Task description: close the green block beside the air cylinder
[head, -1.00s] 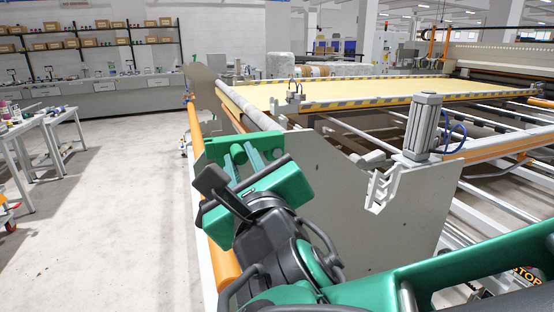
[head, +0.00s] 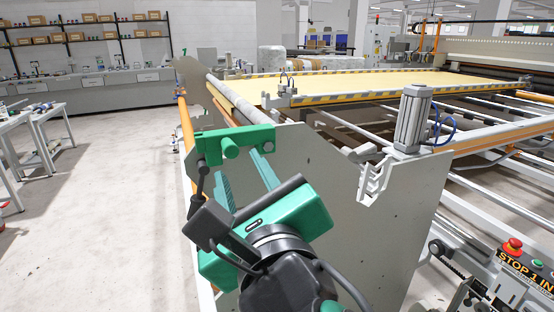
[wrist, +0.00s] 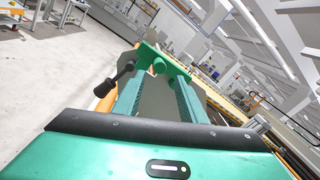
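The green block (head: 208,148) sits at the top left corner of the grey side plate, with round green bosses on its near face. A black-knobbed lever (wrist: 107,87) hangs from its left side in the wrist view, where the block (wrist: 147,52) lies straight beyond my fingers. The grey air cylinder (head: 412,120) stands farther right on the frame. My gripper (head: 238,166) has a green body and teal fingers, spread apart, reaching toward the block. In the wrist view the gap between my fingers (wrist: 153,76) looks empty. I cannot tell whether the fingertips touch the block.
The grey side plate (head: 335,200) stands right of my gripper. An orange roller runs along its left. The yellow quilting bed (head: 370,88) lies behind. A red stop button (head: 513,244) is at lower right. The floor (head: 100,190) at left is clear up to the white tables (head: 60,122).

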